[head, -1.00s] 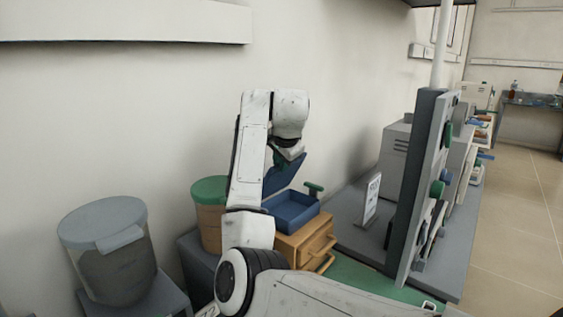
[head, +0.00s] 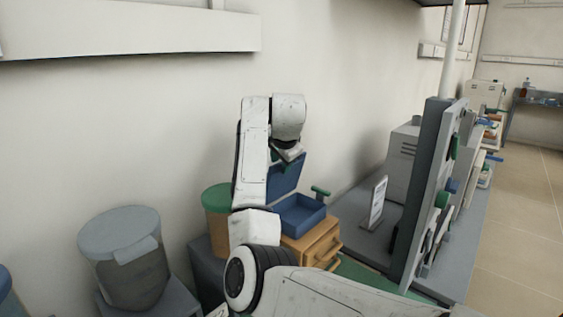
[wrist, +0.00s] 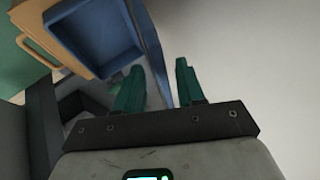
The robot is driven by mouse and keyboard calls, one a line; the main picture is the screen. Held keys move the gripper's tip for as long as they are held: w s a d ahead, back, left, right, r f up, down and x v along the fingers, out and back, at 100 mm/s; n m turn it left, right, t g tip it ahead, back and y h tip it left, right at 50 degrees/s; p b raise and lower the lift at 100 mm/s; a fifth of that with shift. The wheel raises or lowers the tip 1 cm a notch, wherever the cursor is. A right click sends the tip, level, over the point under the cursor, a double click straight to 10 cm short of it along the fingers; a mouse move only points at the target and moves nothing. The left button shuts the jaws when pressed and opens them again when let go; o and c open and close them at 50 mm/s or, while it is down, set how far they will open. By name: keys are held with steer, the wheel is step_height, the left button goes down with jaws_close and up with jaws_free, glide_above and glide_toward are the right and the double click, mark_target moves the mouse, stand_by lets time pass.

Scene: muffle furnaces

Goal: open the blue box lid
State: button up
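The blue box (head: 300,216) sits on a wooden drawer unit, and its tray looks empty. Its blue lid (head: 284,178) stands raised at the back, steeply tilted up from the tray. My gripper (head: 287,157) is at the lid's upper part, partly hidden by my arm. In the wrist view my gripper (wrist: 160,66) has two green fingers spread apart. The lid (wrist: 158,50) shows edge-on near the left finger, and the blue tray (wrist: 100,35) lies at upper left. I cannot tell whether a finger touches the lid.
The wooden drawer unit (head: 318,243) is under the box. A green-lidded container (head: 217,198) stands left of it, partly behind my arm. A grey-lidded bin (head: 125,250) is farther left. A grey panel (head: 425,190) and a small sign (head: 377,203) stand right. The wall is close behind.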

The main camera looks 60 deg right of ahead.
steer(key=b+v, duration=0.1)
steer(key=v, duration=0.9)
steer(key=shift+s+a+r, duration=0.2)
steer(key=shift+a+r, duration=0.05)
steer(key=shift+r, duration=0.05)
